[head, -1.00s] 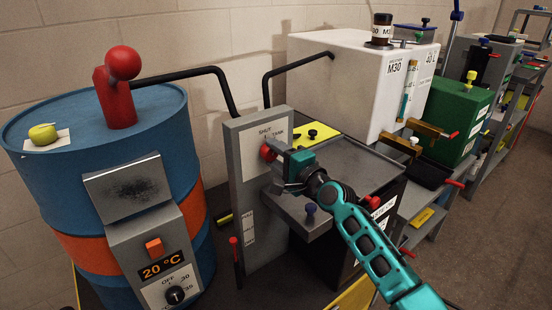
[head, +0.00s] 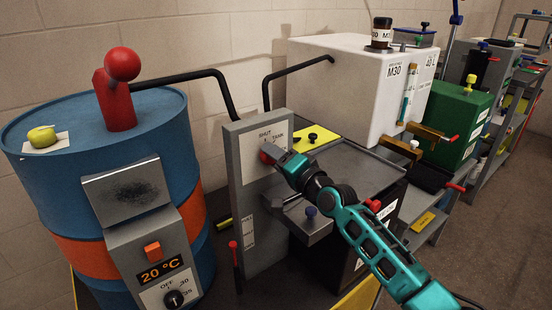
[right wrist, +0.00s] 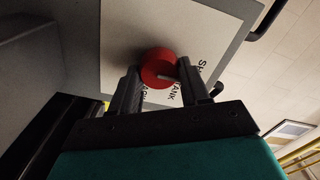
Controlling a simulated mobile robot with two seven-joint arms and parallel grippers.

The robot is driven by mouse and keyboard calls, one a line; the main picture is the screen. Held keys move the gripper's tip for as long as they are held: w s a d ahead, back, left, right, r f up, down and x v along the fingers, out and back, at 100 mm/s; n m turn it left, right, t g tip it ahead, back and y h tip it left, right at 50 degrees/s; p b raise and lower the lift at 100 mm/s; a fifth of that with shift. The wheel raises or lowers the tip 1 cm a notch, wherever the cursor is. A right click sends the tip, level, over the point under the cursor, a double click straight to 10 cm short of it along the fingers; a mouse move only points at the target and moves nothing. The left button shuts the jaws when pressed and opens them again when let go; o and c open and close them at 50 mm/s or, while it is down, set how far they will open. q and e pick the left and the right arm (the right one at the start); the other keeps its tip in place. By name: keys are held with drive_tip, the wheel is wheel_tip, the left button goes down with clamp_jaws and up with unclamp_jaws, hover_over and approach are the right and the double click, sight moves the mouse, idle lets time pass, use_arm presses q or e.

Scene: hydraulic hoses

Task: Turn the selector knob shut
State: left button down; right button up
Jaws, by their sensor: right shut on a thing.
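The red selector knob (head: 265,156) sits on the white label plate (head: 264,137) of an upright grey panel, with SHUT and TANK printed on it. My right gripper (head: 272,158) comes in from the right and is shut on the knob. In the right wrist view the round knob (right wrist: 159,66) is between the two dark fingers (right wrist: 161,88). A pale mark on the knob's face points towards the lettering side; the exact label it meets is hard to tell. My left gripper is in neither view.
A white M30 tank (head: 345,75) stands behind right. A grey tray (head: 345,165) lies under my right forearm.

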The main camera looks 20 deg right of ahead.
drive_tip(key=o, duration=1.1)
drive_tip(key=shift+c, duration=0.2)
use_arm(q)
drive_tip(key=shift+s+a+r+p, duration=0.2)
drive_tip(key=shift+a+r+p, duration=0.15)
drive_tip(key=shift+p, duration=0.45)
use_arm(e)
drive_tip(key=v, duration=1.3)
